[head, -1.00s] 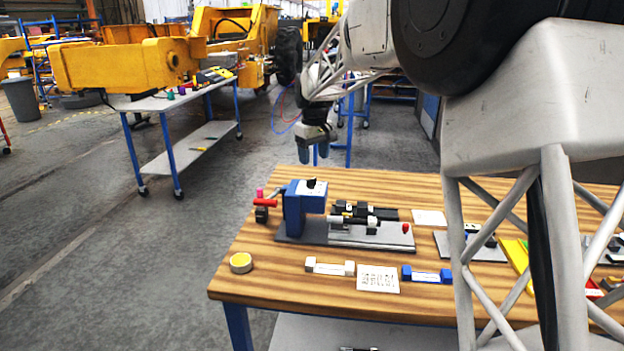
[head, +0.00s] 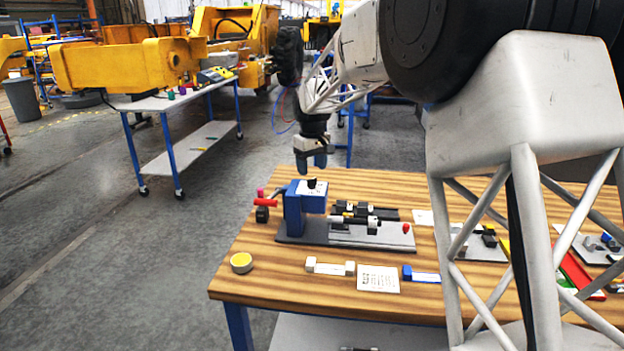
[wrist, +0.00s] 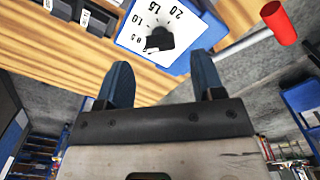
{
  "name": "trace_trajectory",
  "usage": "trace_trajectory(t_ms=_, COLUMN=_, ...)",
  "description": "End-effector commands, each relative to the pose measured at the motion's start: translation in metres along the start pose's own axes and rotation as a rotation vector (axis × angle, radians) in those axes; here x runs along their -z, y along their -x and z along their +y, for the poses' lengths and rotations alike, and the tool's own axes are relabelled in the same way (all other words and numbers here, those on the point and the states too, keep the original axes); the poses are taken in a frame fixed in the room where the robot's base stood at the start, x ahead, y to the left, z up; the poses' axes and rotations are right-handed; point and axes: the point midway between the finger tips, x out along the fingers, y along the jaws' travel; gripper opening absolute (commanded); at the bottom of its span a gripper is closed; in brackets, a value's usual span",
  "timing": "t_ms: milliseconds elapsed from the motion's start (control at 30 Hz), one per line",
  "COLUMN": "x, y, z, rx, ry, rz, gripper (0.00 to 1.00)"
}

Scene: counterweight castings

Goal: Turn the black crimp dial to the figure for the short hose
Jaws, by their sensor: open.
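The black crimp dial (head: 312,184) sits on top of the blue press head (head: 293,211). In the wrist view the black dial knob (wrist: 160,39) stands on a white scale plate (wrist: 133,32) printed 0.5, 1.0, 1.5 and 2.0. Its pointer seems to lie near the low end, but the exact figure cannot be told. My gripper (head: 311,165) is open and empty just above the dial, apart from it. In the wrist view the fingers (wrist: 163,82) point toward the knob, one to each side. A printed card (head: 378,279) lies at the front; its text is unreadable.
A white-ended piece (head: 330,267) and a blue-ended piece (head: 422,275) lie beside the card. A red handle (head: 265,202) sticks out left of the press, and also shows in the wrist view (wrist: 279,22). A yellow roll (head: 241,263) is at the front left.

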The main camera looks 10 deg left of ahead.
Motion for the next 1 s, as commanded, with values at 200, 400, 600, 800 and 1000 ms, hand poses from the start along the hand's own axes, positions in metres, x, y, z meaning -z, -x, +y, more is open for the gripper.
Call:
trace_trajectory(t_ms=200, x=0.0, y=-0.027, z=0.0, rx=0.001, ry=0.0, rz=-0.002, gripper=0.62)
trace_trajectory(t_ms=400, x=0.0, y=-0.041, z=0.0, rx=0.0, ry=0.0, rz=-0.001, gripper=0.62)
trace_trajectory(t_ms=600, x=0.0, y=-0.044, z=0.0, rx=0.0, ry=0.0, rz=-0.001, gripper=0.62)
trace_trajectory(t_ms=800, x=0.0, y=-0.044, z=0.0, rx=0.0, ry=0.0, rz=-0.001, gripper=0.57)
trace_trajectory(t_ms=1000, x=0.0, y=-0.044, z=0.0, rx=0.0, ry=0.0, rz=-0.001, gripper=0.26)
